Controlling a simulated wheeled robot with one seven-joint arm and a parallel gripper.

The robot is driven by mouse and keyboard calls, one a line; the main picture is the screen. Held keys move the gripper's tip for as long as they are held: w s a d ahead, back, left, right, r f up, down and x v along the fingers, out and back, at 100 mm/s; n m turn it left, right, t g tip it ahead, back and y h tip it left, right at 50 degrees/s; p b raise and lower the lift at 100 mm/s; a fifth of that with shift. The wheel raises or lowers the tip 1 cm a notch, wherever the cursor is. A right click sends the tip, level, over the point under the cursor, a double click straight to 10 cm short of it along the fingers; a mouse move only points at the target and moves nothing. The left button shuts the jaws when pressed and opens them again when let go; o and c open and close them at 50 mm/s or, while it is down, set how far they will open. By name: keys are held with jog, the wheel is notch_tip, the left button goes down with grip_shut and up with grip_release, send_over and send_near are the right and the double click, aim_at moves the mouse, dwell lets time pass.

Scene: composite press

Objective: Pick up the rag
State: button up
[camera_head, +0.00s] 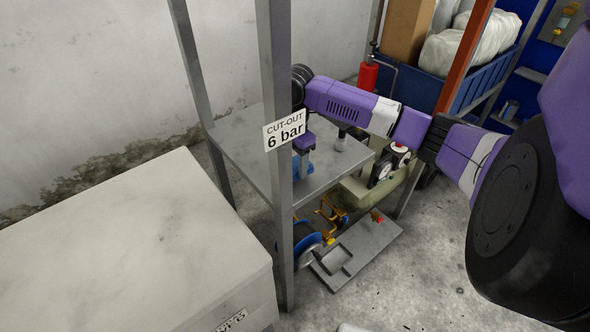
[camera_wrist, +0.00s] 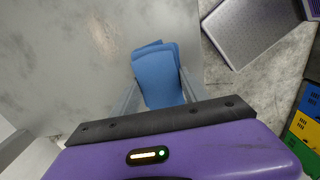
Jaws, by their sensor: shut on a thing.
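The blue rag (camera_wrist: 158,70) is folded and sits between the two grey fingers of my gripper (camera_wrist: 158,90) in the wrist view. The gripper is shut on it. In the head view the rag (camera_head: 307,168) shows as a small blue patch at the grey metal shelf (camera_head: 245,140), just right of the front post. My gripper (camera_head: 303,160) points down there, partly hidden by the post and its sign. I cannot tell whether the rag still touches the shelf.
The grey post (camera_head: 280,225) with a "CUT-OUT 6 bar" sign stands in front of my gripper. A gauge assembly (camera_head: 390,165) is right of the shelf. Below lies a grey plate (camera_head: 370,245). A pale cabinet (camera_head: 130,240) fills the left, a blue bin (camera_head: 480,85) the back.

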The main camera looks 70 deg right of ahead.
aim_at(295, 164)
notch_tip(295, 164, up, 18)
jog(key=b, duration=0.1)
jog(key=shift+f, duration=0.25)
